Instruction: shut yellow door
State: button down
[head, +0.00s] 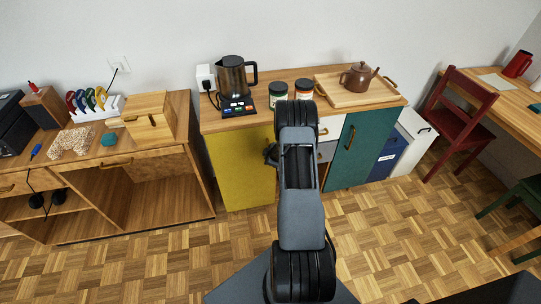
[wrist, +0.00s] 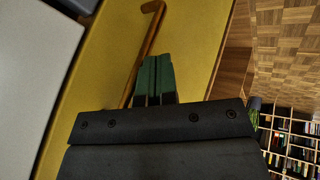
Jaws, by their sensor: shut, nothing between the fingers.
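The yellow door (head: 238,172) is the left front of the wooden cabinet in the head view. It looks about flush with the cabinet front, but my arm covers its right side, so I cannot tell whether a small gap is there. In the wrist view the yellow door (wrist: 108,62) fills the middle, with its long brass handle (wrist: 143,48) slanting across it. My gripper (wrist: 155,62) is shut and empty, its green fingers pointing at the door just beside the handle. I cannot tell whether they touch the door.
The cabinet top (head: 222,121) carries a kettle (head: 232,77), jars (head: 278,92) and a tray (head: 337,92) with a teapot (head: 358,76). A teal door (head: 353,150) is to the right. A low wooden unit (head: 150,185) stands left. The parquet floor in front is clear.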

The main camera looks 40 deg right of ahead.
jog(key=shift+w+d, duration=0.2)
jog(key=shift+d, duration=0.15)
jog(key=shift+d+r, duration=0.15)
jog(key=shift+d, duration=0.15)
jog(key=shift+a, duration=0.1)
jog(key=s+a+r, duration=0.2)
jog(key=s+r, duration=0.5)
jog(key=s, duration=0.2)
jog(key=shift+s+a+r, duration=0.15)
jog(key=shift+a+r, duration=0.25)
